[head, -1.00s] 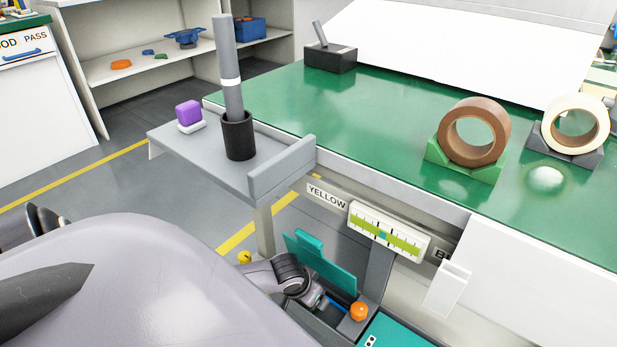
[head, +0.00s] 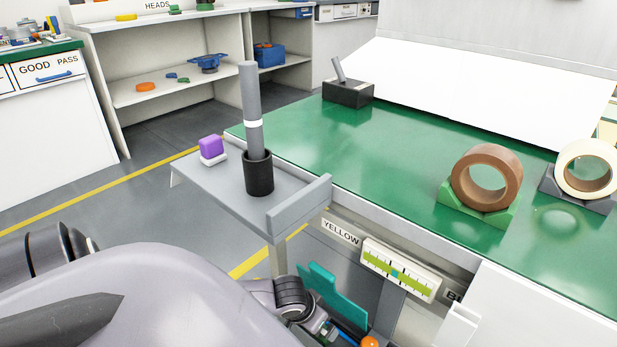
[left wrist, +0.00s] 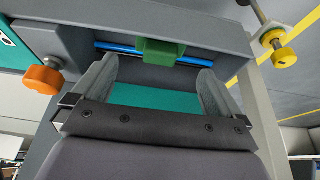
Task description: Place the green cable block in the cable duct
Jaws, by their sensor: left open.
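The green cable block (left wrist: 162,51) shows in the left wrist view on a blue cable (left wrist: 115,48). The cable runs across a grey trough (left wrist: 200,35), which looks like the cable duct. I cannot tell whether the block is fully seated in it. My left gripper (left wrist: 156,72) is open, its two fingers apart on either side of the block's line and just short of it, nothing visibly held. In the head view the left gripper (head: 322,328) is low, beside a teal flap (head: 335,290); the block is hidden there. My right gripper is not in view.
An orange knob (left wrist: 44,79) and a yellow knob (left wrist: 285,57) flank the trough. A grey shelf (head: 215,190) with a black cup and upright rod stands above the left gripper. The green bench (head: 390,150) holds tape rolls. A gauge (head: 400,268) hangs on its front.

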